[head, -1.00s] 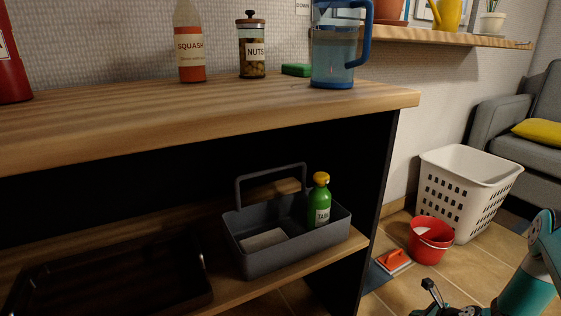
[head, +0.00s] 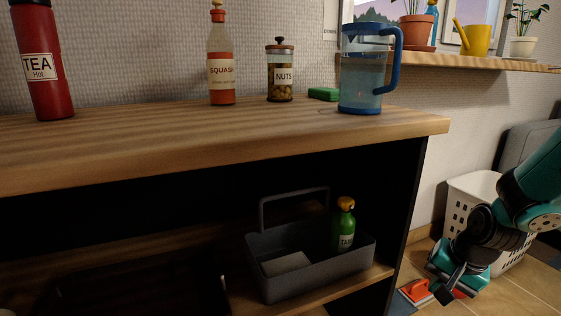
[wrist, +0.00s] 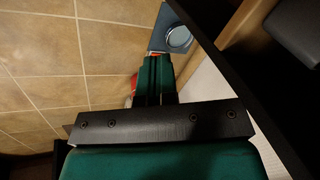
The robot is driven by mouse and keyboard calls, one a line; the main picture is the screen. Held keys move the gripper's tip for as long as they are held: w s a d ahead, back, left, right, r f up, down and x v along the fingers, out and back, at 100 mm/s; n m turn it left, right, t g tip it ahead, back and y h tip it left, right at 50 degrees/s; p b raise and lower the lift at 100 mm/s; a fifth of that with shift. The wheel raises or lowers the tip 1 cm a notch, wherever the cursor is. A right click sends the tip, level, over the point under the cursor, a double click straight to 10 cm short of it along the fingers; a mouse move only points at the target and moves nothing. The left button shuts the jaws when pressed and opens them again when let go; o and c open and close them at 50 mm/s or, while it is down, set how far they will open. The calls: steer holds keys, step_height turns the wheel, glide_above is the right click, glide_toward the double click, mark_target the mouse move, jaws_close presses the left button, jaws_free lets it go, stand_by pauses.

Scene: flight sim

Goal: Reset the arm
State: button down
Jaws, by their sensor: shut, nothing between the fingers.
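My teal and black arm comes in from the right edge of the head view. My gripper (head: 450,285) hangs low beside the right end of the wooden unit, in front of the white basket. In the wrist view, my gripper (wrist: 157,72) shows its two green fingers together, with nothing held between them. They point down past the unit's dark side panel, over the tiled floor.
The wooden counter (head: 200,150) carries a TEA flask (head: 48,75), squash bottle (head: 221,65), nuts jar (head: 281,75) and blue jug (head: 361,75). A grey caddy (head: 320,278) with a green bottle (head: 343,228) sits below.

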steer(key=s+a+r+n+h, duration=0.2)
steer(key=s+a+r+n, duration=0.1)
steer(key=s+r+n, duration=0.65)
steer(key=s+a+r+n+g+y+p, duration=0.2)
steer(key=s+a+r+n+p, duration=0.1)
steer(key=s+a+r+p, duration=0.5)
steer(key=s+a+r+n+g+y+p, duration=0.15)
steer(key=s+a+r+p, duration=0.25)
steer(key=a+r, duration=0.5)
steer(key=a+p+v, duration=0.2)
steer(key=p+v, duration=1)
steer(key=s+a+r+p+v, duration=0.1)
steer(key=a+p+v, duration=0.2)
steer(key=p+v, duration=0.9)
steer(key=a+r+p+v, duration=0.1)
steer(key=a+p+v, duration=0.1)
steer(key=p+v, duration=1)
steer(key=shift+a+r+y, duration=0.15)
steer(key=shift+r+y, duration=0.3)
steer(key=shift+r, duration=0.1)
steer(key=shift+t, duration=0.25)
